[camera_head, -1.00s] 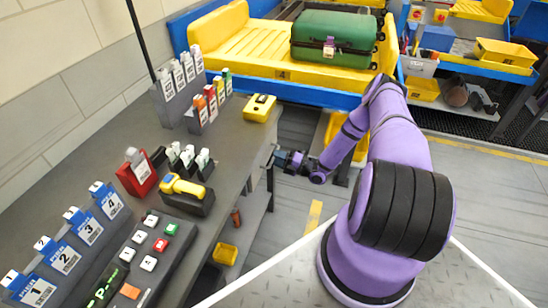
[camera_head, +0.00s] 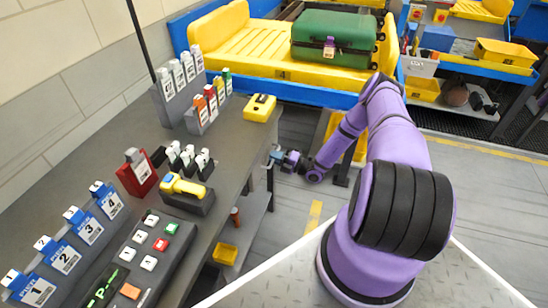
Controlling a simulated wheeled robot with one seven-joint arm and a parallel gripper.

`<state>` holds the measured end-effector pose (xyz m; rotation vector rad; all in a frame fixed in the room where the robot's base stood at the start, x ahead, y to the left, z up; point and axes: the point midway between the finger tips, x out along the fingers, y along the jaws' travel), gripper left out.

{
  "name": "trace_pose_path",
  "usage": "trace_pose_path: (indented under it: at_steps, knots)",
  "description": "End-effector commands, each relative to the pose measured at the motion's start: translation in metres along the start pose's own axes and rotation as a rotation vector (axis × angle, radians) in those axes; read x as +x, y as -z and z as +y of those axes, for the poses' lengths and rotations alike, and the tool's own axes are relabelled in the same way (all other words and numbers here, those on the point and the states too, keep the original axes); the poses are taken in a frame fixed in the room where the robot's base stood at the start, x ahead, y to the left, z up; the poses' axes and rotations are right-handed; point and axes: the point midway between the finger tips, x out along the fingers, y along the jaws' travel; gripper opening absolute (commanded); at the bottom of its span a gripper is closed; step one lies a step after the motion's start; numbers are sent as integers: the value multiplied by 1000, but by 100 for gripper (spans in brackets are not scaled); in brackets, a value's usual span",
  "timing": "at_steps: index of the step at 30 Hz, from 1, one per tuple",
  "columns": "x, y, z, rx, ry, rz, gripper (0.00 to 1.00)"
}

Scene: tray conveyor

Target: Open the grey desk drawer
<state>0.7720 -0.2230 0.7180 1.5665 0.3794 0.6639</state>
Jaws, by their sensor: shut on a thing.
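The grey desk (camera_head: 232,158) runs along the left, with its edge facing my arm. My gripper (camera_head: 276,156) is at this edge, below the top, near the far right part of the desk. It is small in the picture and its jaws are shut on the grey drawer's handle at the desk's side. The handle itself and the drawer front are mostly hidden by the desk top and my gripper. No clear gap at the drawer can be made out.
On the desk are a yellow scanner (camera_head: 183,187) in a dark holder, a red box (camera_head: 137,177), a button panel (camera_head: 148,250) and a yellow device (camera_head: 260,108). A green suitcase (camera_head: 336,38) lies on the yellow tray beyond. Open floor lies between the desk and my base.

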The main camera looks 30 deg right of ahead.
Motion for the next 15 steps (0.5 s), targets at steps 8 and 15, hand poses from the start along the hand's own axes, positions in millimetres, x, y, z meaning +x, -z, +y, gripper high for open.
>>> trace_pose_path:
  at_steps: [8, 15]
  knots:
    - [-41, -1, 7, 0, 3, -4, 0]
    - [-103, 0, 18, -1, 4, -4, 0]
